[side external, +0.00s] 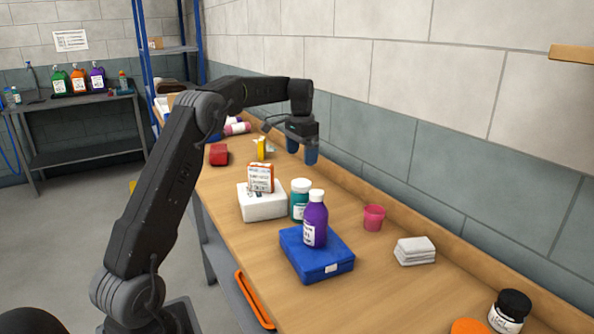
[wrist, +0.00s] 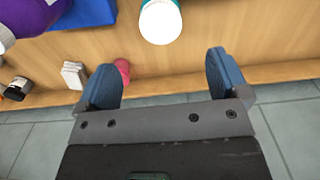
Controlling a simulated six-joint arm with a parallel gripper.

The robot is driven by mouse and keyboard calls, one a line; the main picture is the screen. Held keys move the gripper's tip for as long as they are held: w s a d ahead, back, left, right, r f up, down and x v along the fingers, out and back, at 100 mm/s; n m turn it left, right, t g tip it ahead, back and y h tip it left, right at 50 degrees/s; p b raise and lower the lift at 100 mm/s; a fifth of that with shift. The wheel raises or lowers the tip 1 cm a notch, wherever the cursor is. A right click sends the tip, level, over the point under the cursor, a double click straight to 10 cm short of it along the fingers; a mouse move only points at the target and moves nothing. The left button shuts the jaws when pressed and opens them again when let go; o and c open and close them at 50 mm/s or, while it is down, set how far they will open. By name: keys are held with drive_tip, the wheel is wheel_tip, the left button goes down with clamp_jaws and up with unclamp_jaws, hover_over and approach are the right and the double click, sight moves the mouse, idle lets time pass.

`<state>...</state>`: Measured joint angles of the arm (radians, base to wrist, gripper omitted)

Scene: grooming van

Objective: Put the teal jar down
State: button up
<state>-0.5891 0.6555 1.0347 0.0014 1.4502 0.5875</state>
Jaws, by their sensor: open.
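The teal jar (side external: 300,205) with a white lid stands upright on the wooden bench, between a white box and a blue case. Part of it is hidden behind the purple bottle. In the wrist view its white lid (wrist: 160,22) shows at the top centre, beyond the fingertips and not between them. My gripper (side external: 302,157) is above the bench near the wall, behind and above the jar and apart from it. In the wrist view my gripper (wrist: 160,78) has its two blue fingers spread wide with nothing between them.
A purple bottle (side external: 314,222) stands on the blue case (side external: 320,264). The white box (side external: 263,207) carries a small orange-white carton (side external: 261,178). A pink cup (side external: 374,217), folded white cloths (side external: 414,251) and a black-lidded jar (side external: 509,312) lie to the right. Bench between cup and cloths is clear.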

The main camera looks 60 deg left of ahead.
drive_tip(key=s+d+r+t, duration=0.1)
drive_tip(key=s+d+r, duration=0.35)
drive_tip(key=d, duration=0.45)
drive_tip(key=s+d+r+t, duration=0.1)
drive_tip(key=s+d+r, duration=0.35)
drive_tip(key=d, duration=0.55)
drive_tip(key=s+d+f+t, duration=0.2)
drive_tip(key=s+d, duration=0.5)
drive_tip(key=s, duration=0.3)
drive_tip(key=shift+d+y, duration=0.3)
drive_tip(key=shift+d, duration=0.1)
drive_tip(key=shift+t, duration=0.8)
drive_tip(key=s+d+f, duration=0.1)
drive_tip(key=s, duration=0.1)
drive_tip(key=s+d+f, duration=0.1)
drive_tip(key=s+f, duration=0.1)
drive_tip(key=s, duration=0.1)
drive_tip(key=s+d+f, duration=0.2)
drive_tip(key=s, duration=0.1)
drive_tip(key=shift+s+f, duration=0.1)
